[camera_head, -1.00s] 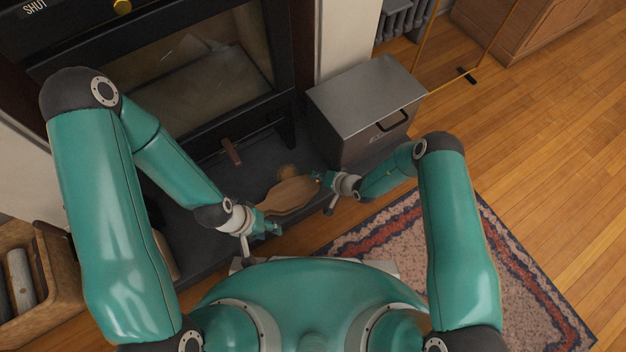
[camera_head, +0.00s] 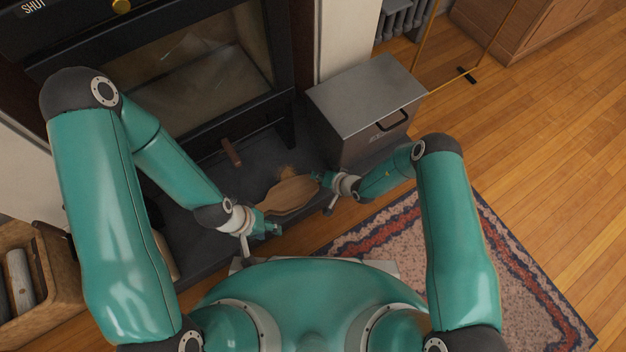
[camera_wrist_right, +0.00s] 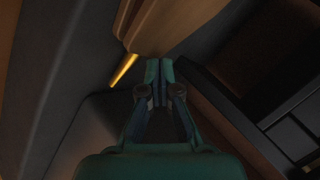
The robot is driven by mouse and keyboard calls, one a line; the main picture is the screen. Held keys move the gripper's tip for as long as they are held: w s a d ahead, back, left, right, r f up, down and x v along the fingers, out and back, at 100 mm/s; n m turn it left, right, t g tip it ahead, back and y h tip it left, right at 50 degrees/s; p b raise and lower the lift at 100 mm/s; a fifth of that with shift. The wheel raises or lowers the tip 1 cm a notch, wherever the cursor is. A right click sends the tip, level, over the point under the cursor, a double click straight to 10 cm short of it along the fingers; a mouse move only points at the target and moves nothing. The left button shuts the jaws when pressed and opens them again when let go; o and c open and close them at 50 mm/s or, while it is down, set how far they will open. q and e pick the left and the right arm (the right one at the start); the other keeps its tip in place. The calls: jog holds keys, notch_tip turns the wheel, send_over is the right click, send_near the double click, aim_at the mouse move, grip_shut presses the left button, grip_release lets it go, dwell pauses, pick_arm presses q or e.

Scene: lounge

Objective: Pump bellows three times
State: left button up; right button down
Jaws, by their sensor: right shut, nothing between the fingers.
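The wooden bellows (camera_head: 291,196) lie on the dark hearth in front of the stove, between my two grippers. In the right wrist view the bellows' wooden body (camera_wrist_right: 172,24) is at the top, with a brass nozzle (camera_wrist_right: 124,70) beside it. My right gripper (camera_head: 321,178) is at the bellows' right side. In the wrist view its fingertips (camera_wrist_right: 160,66) are together, close against or just below the wood; contact is unclear. My left gripper (camera_head: 272,228) is at the bellows' lower left end. Its fingers are small and partly hidden, so its hold is unclear.
The black stove (camera_head: 200,75) with a glass door stands behind the hearth (camera_head: 200,235). A grey metal box (camera_head: 362,95) with a handle stands right of the bellows. A wooden-handled item (camera_head: 231,152) is near the stove. A log basket (camera_head: 40,290) is at left, a patterned rug (camera_head: 500,270) at right.

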jog(key=shift+s+a+f+b, duration=0.15)
jog(key=shift+f+b, duration=0.1)
jog(key=shift+f, duration=0.25)
jog(key=shift+s+f+b, duration=0.15)
jog(key=shift+f+b, duration=0.05)
jog(key=shift+f, duration=0.25)
dwell(0.9)
jog(key=shift+r, duration=0.1)
jog(key=shift+s+r+p, duration=0.1)
jog(key=shift+r+p, duration=0.55)
jog(key=shift+p, duration=0.25)
jog(key=shift+r+p, duration=0.3)
jog(key=shift+r, duration=0.05)
jog(key=shift+w+d+r, duration=0.15)
jog(key=shift+w+d, duration=0.05)
jog(key=r+p, duration=0.4)
jog(key=shift+w+d+r+p, duration=0.25)
jog(key=shift+d+r+p, duration=0.1)
jog(key=shift+d+p, duration=0.05)
